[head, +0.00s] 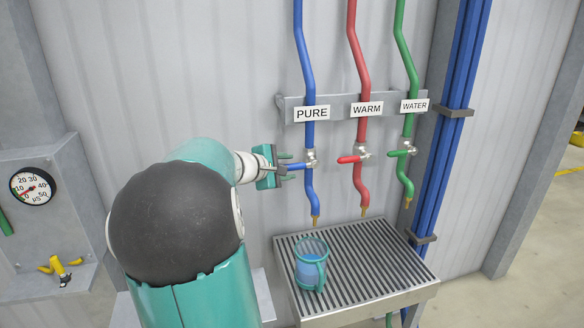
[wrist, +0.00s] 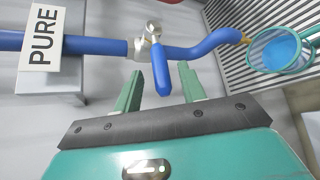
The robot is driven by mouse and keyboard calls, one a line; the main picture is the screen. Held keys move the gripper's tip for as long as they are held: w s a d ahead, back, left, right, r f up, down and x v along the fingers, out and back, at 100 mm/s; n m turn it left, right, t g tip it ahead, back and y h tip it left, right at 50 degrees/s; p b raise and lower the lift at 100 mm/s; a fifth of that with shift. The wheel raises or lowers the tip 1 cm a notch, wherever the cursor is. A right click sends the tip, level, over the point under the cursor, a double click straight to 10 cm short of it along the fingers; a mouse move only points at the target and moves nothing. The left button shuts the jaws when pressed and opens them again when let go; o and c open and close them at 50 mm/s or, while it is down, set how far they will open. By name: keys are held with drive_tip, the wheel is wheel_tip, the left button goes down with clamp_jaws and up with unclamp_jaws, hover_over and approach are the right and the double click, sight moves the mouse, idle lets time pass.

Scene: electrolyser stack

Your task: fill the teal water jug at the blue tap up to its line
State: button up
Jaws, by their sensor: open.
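The teal water jug (head: 311,267) stands upright on the slatted drain tray, below the blue tap's spout (head: 315,219). It holds blue water; I cannot make out its line. It also shows in the wrist view (wrist: 279,51). The blue tap's lever (head: 293,168) sticks out to the left in the head view, across its pipe. My gripper (head: 284,162) is at this lever. In the wrist view the blue lever (wrist: 161,68) lies between my two open fingers (wrist: 157,85), with gaps on both sides. No stream shows clearly between spout and jug.
A red tap marked WARM (head: 352,159) and a green tap marked WATER (head: 402,152) are to the right. The drain tray (head: 408,277) has free room right of the jug.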

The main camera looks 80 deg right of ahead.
drive_tip(key=v, duration=1.1)
drive_tip(key=shift+f, duration=0.1)
drive_tip(key=w+a+f+t+y, duration=0.2)
drive_tip(key=w+a+t+y, duration=0.15)
drive_tip(key=a, duration=0.85)
drive_tip(key=w+a+f+t+y, duration=0.2)
drive_tip(key=w+a+f+t, duration=0.15)
drive_tip(key=a, duration=0.75)
drive_tip(key=w+a+f+t+y, duration=0.2)
drive_tip(key=w+a+t, duration=0.15)
drive_tip(key=a, duration=0.85)
drive_tip(key=s+a+f+t+y, duration=0.1)
drive_tip(key=a+y, duration=0.4)
drive_tip(key=a, duration=1)
drive_tip(key=shift+s+a+f, duration=0.3)
drive_tip(key=shift+s+a, duration=0.1)
drive_tip(key=shift+s, duration=0.35)
drive_tip(key=shift+c, duration=0.5)
drive_tip(key=shift+d, duration=0.25)
